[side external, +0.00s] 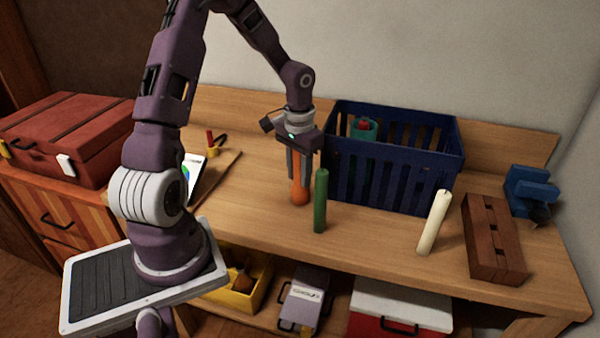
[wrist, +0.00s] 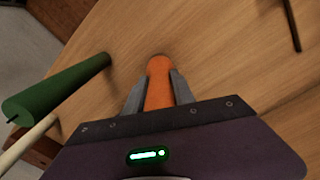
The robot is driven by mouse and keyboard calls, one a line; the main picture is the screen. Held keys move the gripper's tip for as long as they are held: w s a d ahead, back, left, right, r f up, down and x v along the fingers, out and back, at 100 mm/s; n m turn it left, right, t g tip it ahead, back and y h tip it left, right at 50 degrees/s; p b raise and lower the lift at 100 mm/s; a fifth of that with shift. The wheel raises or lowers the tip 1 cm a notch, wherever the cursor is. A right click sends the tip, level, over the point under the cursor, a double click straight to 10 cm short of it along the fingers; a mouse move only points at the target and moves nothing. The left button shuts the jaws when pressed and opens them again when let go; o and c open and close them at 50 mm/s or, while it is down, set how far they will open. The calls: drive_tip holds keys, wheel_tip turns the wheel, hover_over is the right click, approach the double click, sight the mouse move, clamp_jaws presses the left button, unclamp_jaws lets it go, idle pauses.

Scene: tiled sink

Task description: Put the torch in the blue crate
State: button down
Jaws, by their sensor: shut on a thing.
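My gripper (side external: 300,172) points down at the table, left of the crate, and is shut on an orange thing (side external: 299,193), probably the torch. This orange thing is upright, with a wider, rounded lower end at or very near the tabletop. In the wrist view the orange thing (wrist: 159,85) sits between the two grey fingers (wrist: 158,92). The blue crate (side external: 390,180) stands at the back of the table, open at the top with slatted walls. A teal and red thing (side external: 363,128) is inside it, partly hidden by the wall.
A green candle (side external: 320,200) stands close to the right of my gripper; it shows at left in the wrist view (wrist: 55,88). A cream candle (side external: 434,222), a brown slotted block (side external: 492,238) and a blue vise (side external: 531,190) are further right. A red toolbox (side external: 70,135) is far left.

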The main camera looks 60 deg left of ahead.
drive_tip(key=c, duration=1.1)
unclamp_jaws()
drive_tip(key=shift+f, duration=0.1)
drive_tip(key=shift+o, duration=0.2)
wheel_tip(320, 180, up, 12)
drive_tip(key=shift+f, duration=0.25)
drive_tip(key=s+d+r+m+t+y, duration=0.1)
drive_tip(key=s+d+r, duration=0.3)
drive_tip(key=d, duration=0.2)
drive_tip(key=s+d+r+m+t+y, duration=0.1)
drive_tip(key=s+d+r+t, duration=0.1)
drive_tip(key=s+d+r, duration=0.3)
drive_tip(key=d, duration=0.2)
drive_tip(key=shift+d, duration=0.3)
drive_tip(key=shift+o, duration=0.5)
drive_tip(key=s+d+m+t+h, duration=0.1)
drive_tip(key=s+d+t+h, duration=0.1)
drive_tip(key=s+d, duration=0.3)
drive_tip(key=s, duration=0.3)
drive_tip(key=shift+d+r+m+t, duration=0.2)
drive_tip(key=shift+m+t, duration=0.1)
